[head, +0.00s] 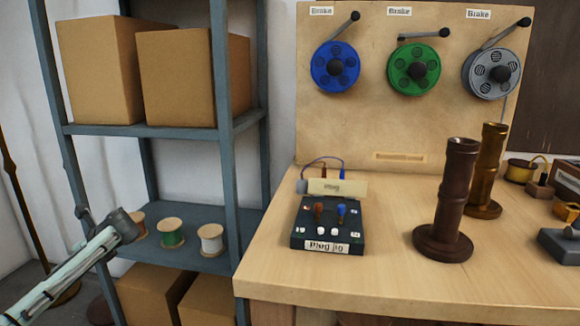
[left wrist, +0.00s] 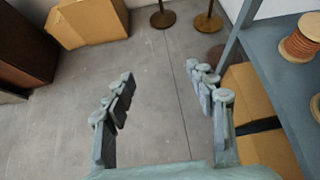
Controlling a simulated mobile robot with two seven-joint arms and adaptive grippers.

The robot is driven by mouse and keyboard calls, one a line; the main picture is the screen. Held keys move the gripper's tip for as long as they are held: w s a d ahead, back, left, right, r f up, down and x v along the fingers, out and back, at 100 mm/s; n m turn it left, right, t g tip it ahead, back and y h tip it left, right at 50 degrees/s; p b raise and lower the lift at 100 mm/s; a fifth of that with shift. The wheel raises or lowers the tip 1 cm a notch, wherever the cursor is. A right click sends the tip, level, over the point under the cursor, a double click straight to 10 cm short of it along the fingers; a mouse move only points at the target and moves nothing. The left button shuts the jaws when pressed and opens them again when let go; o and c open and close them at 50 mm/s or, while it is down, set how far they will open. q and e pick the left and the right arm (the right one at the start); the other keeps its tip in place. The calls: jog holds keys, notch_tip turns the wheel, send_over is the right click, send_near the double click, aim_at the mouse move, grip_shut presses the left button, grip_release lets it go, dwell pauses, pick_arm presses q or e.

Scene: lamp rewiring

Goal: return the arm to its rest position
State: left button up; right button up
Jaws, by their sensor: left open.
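My left gripper (left wrist: 160,78) is open and empty in the left wrist view, its two fingers wide apart over bare grey floor. In the head view my pale green left arm (head: 68,272) comes in from the lower left. Its grey end is in front of the left side of the metal shelf (head: 188,262), near the spools. I cannot make out the fingers clearly there. My right gripper is in neither view.
Copper (head: 139,228), green (head: 171,233) and white (head: 210,239) spools stand on the shelf. Cardboard boxes (head: 177,80) fill the shelf above. The workbench (head: 370,275), right of the shelf, holds a plug jig (head: 328,226) and dark turned posts (head: 452,200). Open floor (left wrist: 150,140) lies below the gripper.

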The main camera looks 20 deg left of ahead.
pick_arm(q)
jog(key=w+d+r+n+t+h, duration=0.1)
jog(key=w+d+r+n+t, duration=0.1)
jog(key=w+n+t, duration=0.6)
jog(key=w+d+r+n+t, duration=0.25)
jog(key=w+n, duration=0.25)
jog(key=w, duration=0.5)
jog(key=s+d+f+g+h, duration=0.15)
jog(key=s+d+f, duration=0.35)
jog(key=f, duration=0.5)
jog(key=s+d+f+h, duration=0.25)
jog(key=d+f, duration=0.35)
jog(key=f, duration=0.4)
jog(key=s+d+f+g+h, duration=0.1)
jog(key=s+d+f, duration=0.4)
jog(key=f, duration=0.5)
jog(key=s+d+f+g+h, duration=0.2)
jog(key=s+d+f, duration=0.6)
jog(key=s+d, duration=0.2)
jog(key=s+d+f+g+h, duration=0.1)
jog(key=s+d+f+g, duration=0.1)
jog(key=s+d+f, duration=0.7)
jog(key=s+d, duration=0.2)
jog(key=d, duration=0.2)
jog(key=shift+s+d+n+h, duration=0.2)
jog(key=shift+d+n+h, duration=0.1)
jog(key=shift+n+h, duration=0.1)
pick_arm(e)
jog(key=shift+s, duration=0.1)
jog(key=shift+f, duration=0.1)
